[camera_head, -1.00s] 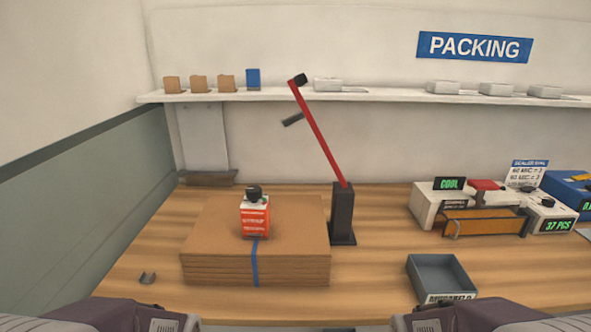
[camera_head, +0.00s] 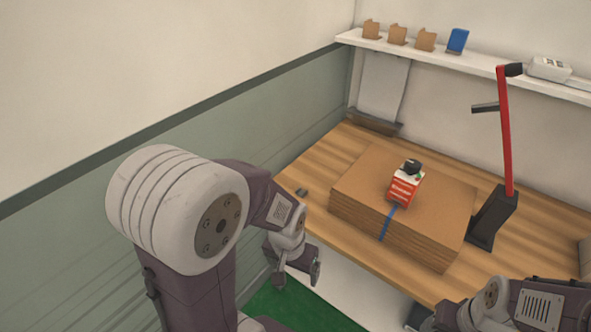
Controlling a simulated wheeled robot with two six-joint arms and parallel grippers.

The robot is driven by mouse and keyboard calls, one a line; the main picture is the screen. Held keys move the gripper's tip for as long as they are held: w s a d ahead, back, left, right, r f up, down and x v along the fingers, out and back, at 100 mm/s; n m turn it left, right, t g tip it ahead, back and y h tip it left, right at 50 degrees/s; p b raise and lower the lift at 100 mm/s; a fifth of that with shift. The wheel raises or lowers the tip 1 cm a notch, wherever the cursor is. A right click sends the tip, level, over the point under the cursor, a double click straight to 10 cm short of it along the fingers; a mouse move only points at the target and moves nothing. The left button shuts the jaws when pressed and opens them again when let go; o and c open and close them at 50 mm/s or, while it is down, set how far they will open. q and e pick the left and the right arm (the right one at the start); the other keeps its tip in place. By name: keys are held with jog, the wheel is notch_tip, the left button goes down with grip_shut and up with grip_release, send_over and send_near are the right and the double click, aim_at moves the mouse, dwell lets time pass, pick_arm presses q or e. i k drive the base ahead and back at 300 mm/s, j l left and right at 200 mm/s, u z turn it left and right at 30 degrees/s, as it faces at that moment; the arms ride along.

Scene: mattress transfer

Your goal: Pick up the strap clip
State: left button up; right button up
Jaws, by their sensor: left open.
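The strap clip (camera_head: 302,192) is a small dark grey piece lying on the wooden table near its left edge, left of the cardboard stack. My left gripper (camera_head: 298,276) hangs in front of the table's near edge, below the clip in the picture and apart from it. Its two fingers are spread and nothing is between them. My right arm comes in at the lower right. Its gripper end is partly cut off by the bottom edge, so its jaws cannot be made out.
A flat cardboard stack (camera_head: 440,223) with a blue strap (camera_head: 388,222) carries a red and white box (camera_head: 405,188). A red lever on a black post (camera_head: 494,216) stands to its right. A wall (camera_head: 200,130) bounds the left side. The table around the clip is clear.

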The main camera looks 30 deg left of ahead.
aim_at(301, 193)
jog(key=u, duration=0.9)
jog(key=i+u, duration=0.2)
jog(key=u, duration=0.3)
jog(key=i+u, duration=0.25)
jog(key=u, duration=0.25)
